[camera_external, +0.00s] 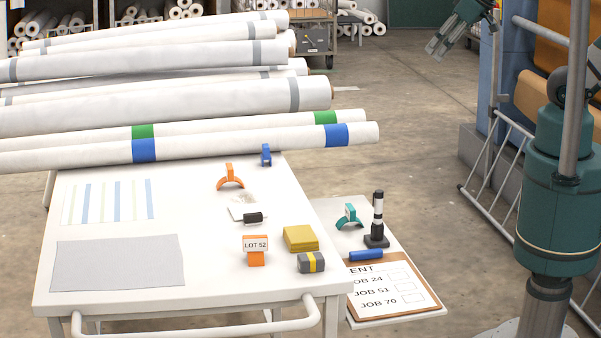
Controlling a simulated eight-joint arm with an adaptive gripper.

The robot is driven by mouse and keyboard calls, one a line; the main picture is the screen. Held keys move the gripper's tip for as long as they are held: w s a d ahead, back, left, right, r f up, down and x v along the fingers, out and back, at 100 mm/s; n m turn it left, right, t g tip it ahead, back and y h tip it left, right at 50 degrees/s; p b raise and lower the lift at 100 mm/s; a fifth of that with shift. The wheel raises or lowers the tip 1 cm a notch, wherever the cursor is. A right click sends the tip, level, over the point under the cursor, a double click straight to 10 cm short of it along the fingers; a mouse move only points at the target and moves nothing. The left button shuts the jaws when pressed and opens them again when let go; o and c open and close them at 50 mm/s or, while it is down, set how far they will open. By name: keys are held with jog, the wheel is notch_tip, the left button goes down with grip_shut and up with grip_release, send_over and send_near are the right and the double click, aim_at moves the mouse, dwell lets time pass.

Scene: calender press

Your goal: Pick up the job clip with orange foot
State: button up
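A small upright holder with a white plate reading LOT 52 and an orange foot (256,258) stands on the white table, near its front right. An orange arched clip (230,178) sits further back on the same table, below the rolls. A teal arched clip (349,218) with a pale label is on the lower side shelf. I cannot tell for sure which of these is the job clip. My gripper (437,48) hangs in the air at the top right, far from the table. It looks empty, but its fingers are too small to tell open from shut.
Long white rolls (180,105) lie across the table's back. A yellow pad stack (300,238), a grey-yellow block (311,262) and a black item (253,218) stand near the LOT 52 holder. The side shelf holds a clipboard (395,287) and a black-and-white upright tool (377,220).

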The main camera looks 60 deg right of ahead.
jog(key=shift+c, duration=0.2)
jog(key=shift+c, duration=1.3)
jog(key=shift+w+r, duration=0.1)
